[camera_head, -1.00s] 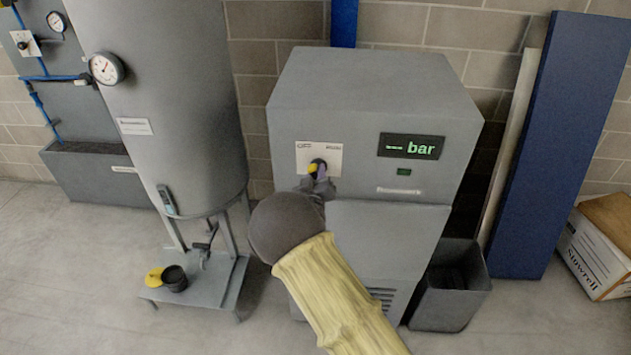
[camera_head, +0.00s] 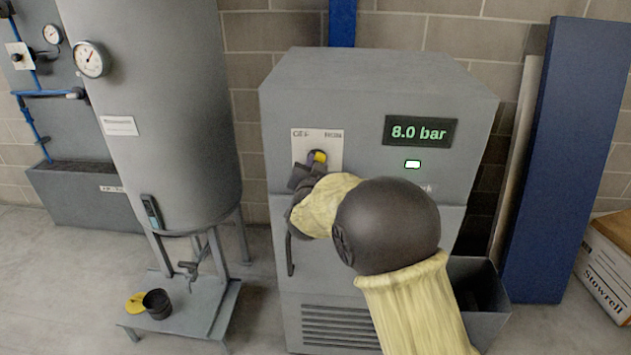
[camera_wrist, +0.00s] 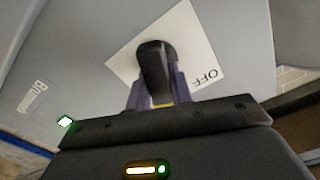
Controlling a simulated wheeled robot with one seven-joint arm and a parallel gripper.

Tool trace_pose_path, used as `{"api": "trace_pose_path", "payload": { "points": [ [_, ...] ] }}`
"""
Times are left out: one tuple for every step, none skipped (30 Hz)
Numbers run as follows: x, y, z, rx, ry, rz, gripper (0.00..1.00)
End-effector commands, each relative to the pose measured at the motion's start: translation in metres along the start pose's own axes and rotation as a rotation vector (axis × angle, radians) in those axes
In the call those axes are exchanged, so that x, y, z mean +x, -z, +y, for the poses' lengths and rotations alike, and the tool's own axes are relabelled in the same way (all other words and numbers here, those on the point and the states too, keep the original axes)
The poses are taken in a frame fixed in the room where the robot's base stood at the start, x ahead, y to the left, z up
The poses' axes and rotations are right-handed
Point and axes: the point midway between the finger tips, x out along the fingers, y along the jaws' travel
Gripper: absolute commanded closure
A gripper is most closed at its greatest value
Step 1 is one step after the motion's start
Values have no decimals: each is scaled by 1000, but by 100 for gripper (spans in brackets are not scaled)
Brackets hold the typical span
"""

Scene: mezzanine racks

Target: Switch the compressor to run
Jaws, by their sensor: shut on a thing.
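The compressor (camera_head: 280,95) is a grey cabinet against the block wall. Its display (camera_head: 419,131) reads 8.0 bar in green, and the lamp (camera_head: 412,164) below it is lit bright. A white label plate (camera_head: 331,141) with OFF at its left carries the black and yellow rotary switch (camera_head: 318,157). My gripper (camera_head: 308,172) is at the plate, shut on the switch knob. In the wrist view the dark knob (camera_wrist: 154,68) sits between the fingers of my gripper (camera_wrist: 157,95), beside the word OFF. My arm hides part of the cabinet front.
A grey tank (camera_head: 160,90) with a gauge (camera_head: 91,60) stands to the left, with a black cup (camera_head: 157,304) on its base. A grey bin (camera_head: 490,327), a blue panel (camera_head: 555,170) and a cardboard box (camera_head: 606,270) are at the right.

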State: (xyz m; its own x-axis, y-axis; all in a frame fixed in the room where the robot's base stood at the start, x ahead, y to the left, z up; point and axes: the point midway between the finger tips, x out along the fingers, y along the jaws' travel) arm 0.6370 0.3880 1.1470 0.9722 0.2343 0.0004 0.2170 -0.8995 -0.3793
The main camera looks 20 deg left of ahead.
Motion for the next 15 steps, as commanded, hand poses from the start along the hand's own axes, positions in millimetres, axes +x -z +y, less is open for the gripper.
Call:
{"api": "trace_pose_path", "payload": {
  "points": [
    [0, -7, 4, 43, 0, 1, 100],
    [0, -7, 4, 69, 0, 1, 100],
    [0, -7, 4, 100, 0, 0, 100],
    [0, -7, 4, 124, 0, -1, 100],
    [0, -6, 4, 146, 0, 0, 100],
    [0, -6, 4, 173, -1, 0, 100],
    [0, -5, 4, 192, -1, 0, 100],
    [0, -5, 4, 210, 0, 0, 100],
    [0, -5, 4, 230, 0, -1, 100],
    [0, -5, 4, 245, 0, -2, 100],
    [0, -4, 4, 259, 0, -2, 100],
    [0, -4, 4, 274, -1, -2, 100],
    [0, -4, 4, 284, -1, -2, 100],
    [0, -4, 4, 293, -1, -3, 100],
    [0, -4, 4, 303, -1, -3, 100]
  ]
}}
